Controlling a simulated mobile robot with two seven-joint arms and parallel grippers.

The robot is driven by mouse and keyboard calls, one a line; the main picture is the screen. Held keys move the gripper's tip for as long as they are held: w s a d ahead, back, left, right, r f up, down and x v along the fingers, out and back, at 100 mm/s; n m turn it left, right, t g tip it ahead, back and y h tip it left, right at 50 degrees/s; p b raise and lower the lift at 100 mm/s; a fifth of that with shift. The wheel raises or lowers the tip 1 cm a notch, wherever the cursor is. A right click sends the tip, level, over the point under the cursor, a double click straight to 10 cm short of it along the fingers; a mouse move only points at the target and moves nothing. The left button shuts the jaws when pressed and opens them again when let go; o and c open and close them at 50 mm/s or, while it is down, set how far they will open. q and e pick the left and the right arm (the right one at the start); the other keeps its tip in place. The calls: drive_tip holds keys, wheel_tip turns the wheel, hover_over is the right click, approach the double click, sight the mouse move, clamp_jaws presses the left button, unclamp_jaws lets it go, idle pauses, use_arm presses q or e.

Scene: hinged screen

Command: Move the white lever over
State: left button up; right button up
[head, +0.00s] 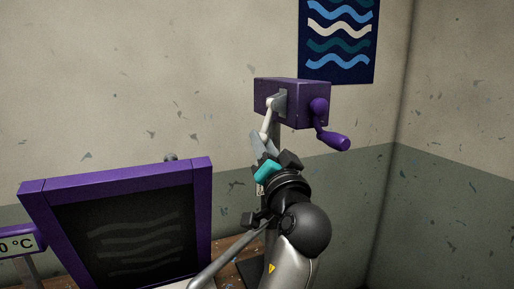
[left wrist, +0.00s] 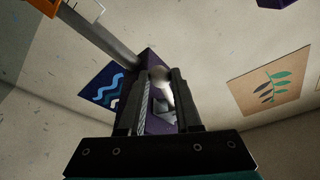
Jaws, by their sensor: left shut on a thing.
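The white lever (head: 267,122) hangs down from the left side of a purple box (head: 304,101) on a post. My left gripper (head: 263,144) is at the lever's lower end in the head view, partly hiding it. In the left wrist view the lever's rounded pale end (left wrist: 162,78) sits between the two dark fingers of my left gripper (left wrist: 160,86). The fingers are shut on it. My right gripper is not seen.
A purple crank handle (head: 335,138) sticks out from the box's right side. A wave poster (head: 339,38) hangs on the wall behind.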

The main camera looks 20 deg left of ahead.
use_arm(q)
drive_tip(key=shift+w+d+f, duration=0.1)
drive_tip(key=shift+w+d, duration=0.05)
drive_tip(key=shift+d, duration=0.05)
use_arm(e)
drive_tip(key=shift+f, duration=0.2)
use_arm(q)
drive_tip(key=shift+o, duration=0.2)
drive_tip(key=shift+w+d+f+b, duration=0.2)
drive_tip(key=shift+w+d+b, duration=0.55)
drive_tip(key=shift+w, duration=0.05)
drive_tip(key=o, duration=1.1)
drive_tip(key=shift+c, duration=0.2)
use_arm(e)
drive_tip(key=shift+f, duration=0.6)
use_arm(q)
drive_tip(key=shift+a+f, duration=0.1)
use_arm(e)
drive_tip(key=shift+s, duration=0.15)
